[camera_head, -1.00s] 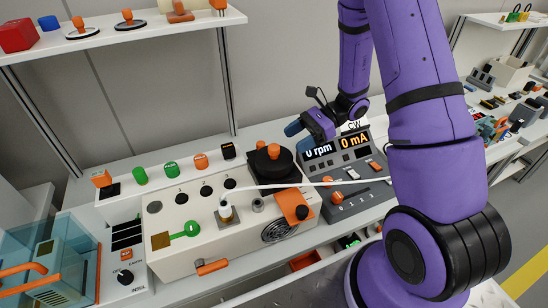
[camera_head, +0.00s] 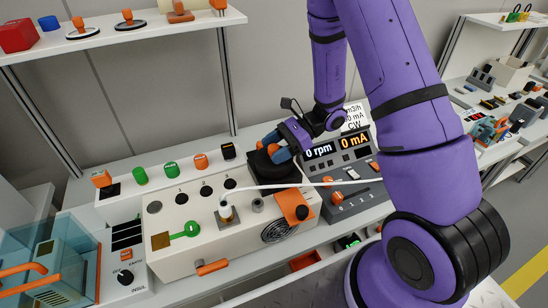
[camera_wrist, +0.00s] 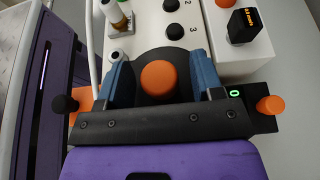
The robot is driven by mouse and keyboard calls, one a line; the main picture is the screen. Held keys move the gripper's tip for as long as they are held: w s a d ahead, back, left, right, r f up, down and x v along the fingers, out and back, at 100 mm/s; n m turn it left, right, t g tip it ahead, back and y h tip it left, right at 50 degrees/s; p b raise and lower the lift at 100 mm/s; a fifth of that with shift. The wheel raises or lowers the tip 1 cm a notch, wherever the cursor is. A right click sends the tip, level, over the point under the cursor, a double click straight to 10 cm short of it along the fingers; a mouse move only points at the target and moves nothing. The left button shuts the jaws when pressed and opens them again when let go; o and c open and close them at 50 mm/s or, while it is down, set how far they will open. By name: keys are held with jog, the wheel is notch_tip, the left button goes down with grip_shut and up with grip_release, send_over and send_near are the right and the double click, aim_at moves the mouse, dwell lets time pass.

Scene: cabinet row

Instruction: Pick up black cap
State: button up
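The black cap (camera_head: 258,165) is a round black disc with an orange knob on top. It sits at the back right of the beige panel box. My gripper (camera_head: 275,148) is over the cap and partly hides it in the head view. In the wrist view the orange knob (camera_wrist: 158,78) lies between the two blue fingers of my gripper (camera_wrist: 160,80), with gaps on both sides. The cap's black disc (camera_wrist: 155,54) shows around and beyond the knob. My gripper is open and holds nothing.
The beige panel box (camera_head: 165,220) carries black buttons, a green key shape and an orange flap (camera_head: 291,206). A grey display console (camera_head: 350,200) stands just right of the cap. A white hose (camera_head: 290,185) crosses in front of the cap. A shelf (camera_head: 150,34) hangs above left.

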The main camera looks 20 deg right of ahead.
aim_at(274, 146)
jog(key=c, duration=0.9)
jog(key=shift+r, duration=0.15)
jog(key=shift+r, duration=1.55)
jog(key=shift+r, duration=0.1)
